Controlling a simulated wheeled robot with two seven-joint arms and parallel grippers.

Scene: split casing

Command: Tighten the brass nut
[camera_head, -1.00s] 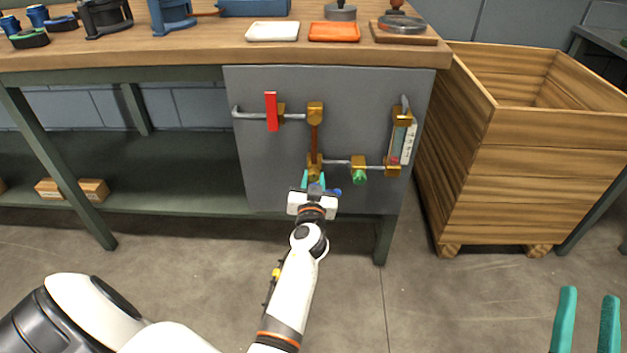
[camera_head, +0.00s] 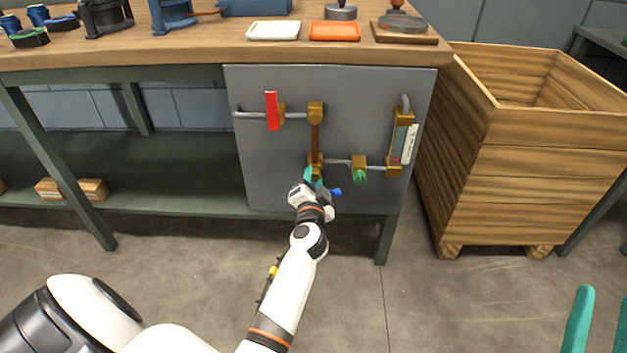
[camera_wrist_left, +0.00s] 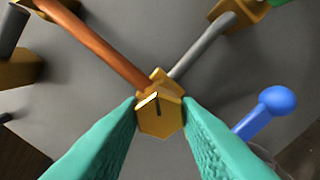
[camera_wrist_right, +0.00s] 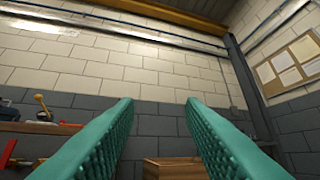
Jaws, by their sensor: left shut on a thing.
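In the head view the left gripper (camera_head: 313,178) is at the lower end of the copper pipe (camera_head: 315,140) and hides most of the nut. My right gripper (camera_wrist_right: 160,103) is open and empty, with its fingers well apart, away from the panel.
The grey panel (camera_head: 265,170) carries a red lever (camera_head: 272,111), a green knob (camera_head: 360,177) and a sight glass (camera_head: 400,142). A blue ball-ended handle (camera_wrist_left: 278,100) is close to the right of the left fingers. A wooden crate (camera_head: 540,150) stands to the right.

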